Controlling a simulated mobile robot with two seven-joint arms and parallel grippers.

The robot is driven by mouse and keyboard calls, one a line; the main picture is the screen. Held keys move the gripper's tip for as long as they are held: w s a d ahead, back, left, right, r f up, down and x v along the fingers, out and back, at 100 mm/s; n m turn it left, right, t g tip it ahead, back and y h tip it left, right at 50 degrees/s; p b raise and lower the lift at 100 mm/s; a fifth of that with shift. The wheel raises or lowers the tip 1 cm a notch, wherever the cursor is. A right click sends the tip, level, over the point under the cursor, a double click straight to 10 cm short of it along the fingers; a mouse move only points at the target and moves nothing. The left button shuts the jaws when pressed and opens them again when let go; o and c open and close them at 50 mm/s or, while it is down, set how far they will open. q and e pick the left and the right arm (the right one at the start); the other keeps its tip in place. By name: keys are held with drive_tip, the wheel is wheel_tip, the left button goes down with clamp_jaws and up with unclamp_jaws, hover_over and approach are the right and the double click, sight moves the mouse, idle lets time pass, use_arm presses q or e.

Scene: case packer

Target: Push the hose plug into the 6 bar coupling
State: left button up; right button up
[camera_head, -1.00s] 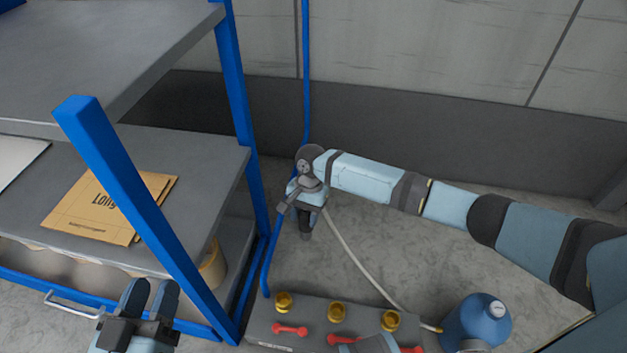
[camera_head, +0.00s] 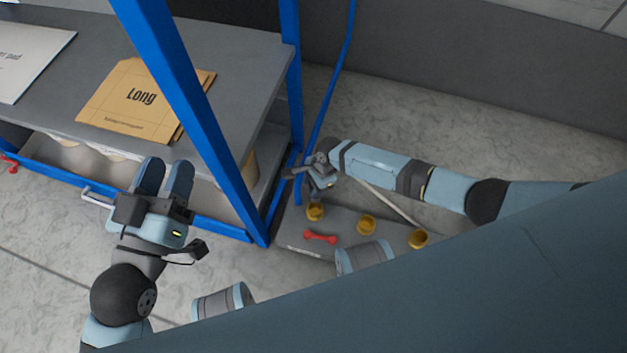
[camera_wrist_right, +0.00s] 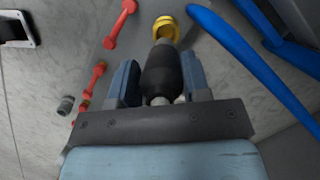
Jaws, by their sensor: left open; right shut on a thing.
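My right gripper (camera_head: 316,188) is over the left end of the grey coupling block (camera_head: 292,228). In the right wrist view it (camera_wrist_right: 160,68) is shut on the dark hose plug (camera_wrist_right: 163,78). The plug's grey tip points at a brass coupling (camera_wrist_right: 165,24); I cannot tell whether it has entered. In the head view this left coupling (camera_head: 315,212) is just below the gripper. A middle coupling (camera_head: 367,224) and a right coupling (camera_head: 418,239) stand beside it. Pressure labels are unreadable. My left gripper (camera_head: 167,175) is open and empty beside the shelf.
Red levers (camera_head: 320,237) (camera_wrist_right: 120,22) sit on the block. My arm covers the lower right.

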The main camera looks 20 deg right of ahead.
sight(313, 200)
drive_tip(key=shift+f+b, duration=1.7)
drive_tip(key=shift+b, duration=0.35)
drive_tip(key=shift+f+b, duration=0.6)
drive_tip(key=shift+b, duration=0.15)
wheel_tip(313, 200, down, 2)
drive_tip(key=b, duration=0.2)
drive_tip(key=shift+b, duration=0.3)
drive_tip(key=shift+f, duration=0.15)
drive_tip(key=shift+f+b, duration=0.5)
drive_tip(key=shift+f, duration=0.75)
drive_tip(key=shift+f+b, duration=0.35)
drive_tip(key=shift+f, duration=0.4)
use_arm(q)
wheel_tip(313, 200, down, 6)
drive_tip(key=w+a+m, duration=0.1)
drive_tip(key=w+m, duration=0.1)
drive_tip(key=m, duration=0.2)
drive_tip(key=shift+w+a+f+g+h, duration=0.2)
drive_tip(key=shift+w+g+h, duration=0.1)
drive_tip(key=shift+w+g, duration=0.1)
drive_tip(key=shift+r, duration=0.2)
use_arm(e)
drive_tip(key=shift+f, duration=0.5)
